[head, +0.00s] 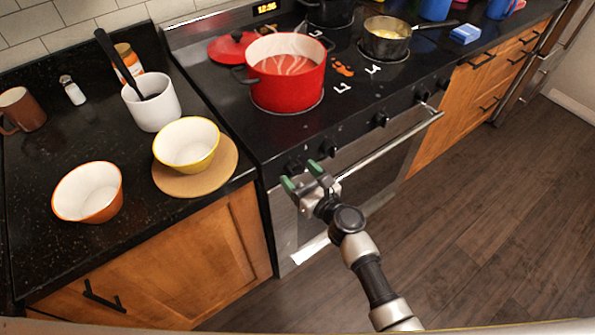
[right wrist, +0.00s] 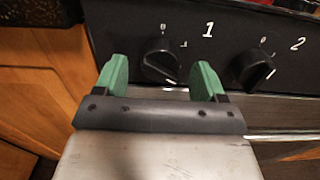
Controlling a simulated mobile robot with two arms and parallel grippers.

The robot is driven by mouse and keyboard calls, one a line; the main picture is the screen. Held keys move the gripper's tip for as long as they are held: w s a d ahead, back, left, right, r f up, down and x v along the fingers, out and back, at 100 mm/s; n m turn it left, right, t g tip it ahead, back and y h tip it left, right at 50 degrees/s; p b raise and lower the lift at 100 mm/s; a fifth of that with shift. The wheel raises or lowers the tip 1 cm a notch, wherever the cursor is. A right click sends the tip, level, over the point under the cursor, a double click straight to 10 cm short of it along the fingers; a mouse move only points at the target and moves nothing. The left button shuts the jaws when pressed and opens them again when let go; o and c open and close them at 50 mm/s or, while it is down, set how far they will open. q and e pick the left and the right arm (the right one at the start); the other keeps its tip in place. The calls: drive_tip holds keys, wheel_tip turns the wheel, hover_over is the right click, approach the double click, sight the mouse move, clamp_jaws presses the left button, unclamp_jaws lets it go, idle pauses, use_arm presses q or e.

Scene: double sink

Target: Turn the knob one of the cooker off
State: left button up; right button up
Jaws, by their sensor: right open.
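The cooker (head: 350,110) has a black front panel with a row of black knobs. Knob one (right wrist: 161,60), beside a white "1", shows in the right wrist view between the two green fingertips. Its pointer edge looks slanted, not lined up with the "0" mark above it. In the head view knob one is at the panel's left end, partly hidden by my gripper. My right gripper (head: 304,178) is open in front of it, one finger to each side; it also shows in the right wrist view (right wrist: 161,75). I cannot tell whether the fingers touch the knob. My left gripper is not in view.
Knob two (right wrist: 254,70) is close to the right finger. The oven handle (head: 390,148) runs below the knobs. A red pot (head: 287,85) and a small pan (head: 386,45) stand on the cooktop. Bowls stand on the left counter (head: 60,235). The wooden floor (head: 480,200) is clear.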

drive_tip(key=shift+w+a, duration=0.35)
drive_tip(key=shift+w, duration=0.15)
drive_tip(key=c, duration=0.9)
